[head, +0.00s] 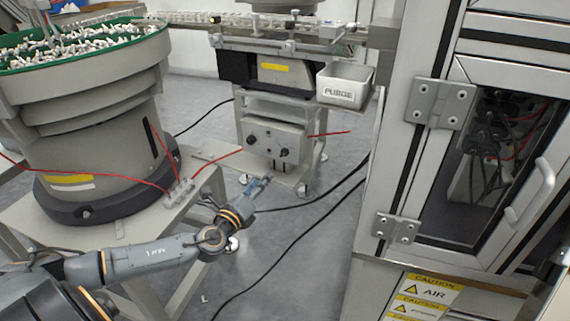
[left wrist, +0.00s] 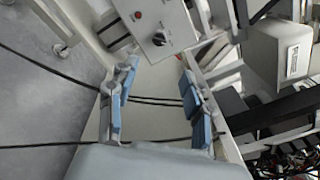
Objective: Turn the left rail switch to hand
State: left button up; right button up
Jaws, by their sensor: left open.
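A pale grey control box (head: 272,136) stands under the rail in the head view, with a dark left knob (head: 252,138) and a dark right knob (head: 284,153) on its face. My left gripper (head: 264,180) is below the box, apart from it, with blue-padded fingers. In the left wrist view the left gripper (left wrist: 158,82) is open and empty. Beyond its fingertips is the control box (left wrist: 165,20), with a dark rotary switch (left wrist: 160,39) and a small red light or button (left wrist: 138,15). The switch setting is too small to read. My right gripper is not in view.
A bowl feeder (head: 95,110) full of white parts stands at left on a table. A grey bin marked PURGE (head: 344,86) hangs at the rail's right. A framed cabinet (head: 450,150) fills the right side. Red and black cables run near the box.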

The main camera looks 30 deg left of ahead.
aim_at(282, 155)
pick_arm(q)
jog(key=w, duration=0.4)
jog(key=w+a, duration=0.1)
jog(key=w, duration=0.3)
jog(key=w+b, duration=0.1)
jog(key=w, duration=0.3)
jog(key=shift+a, duration=0.35)
jog(key=shift+w, duration=0.55)
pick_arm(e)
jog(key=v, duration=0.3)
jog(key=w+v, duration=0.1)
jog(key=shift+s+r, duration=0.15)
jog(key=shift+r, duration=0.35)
pick_arm(q)
grip_shut()
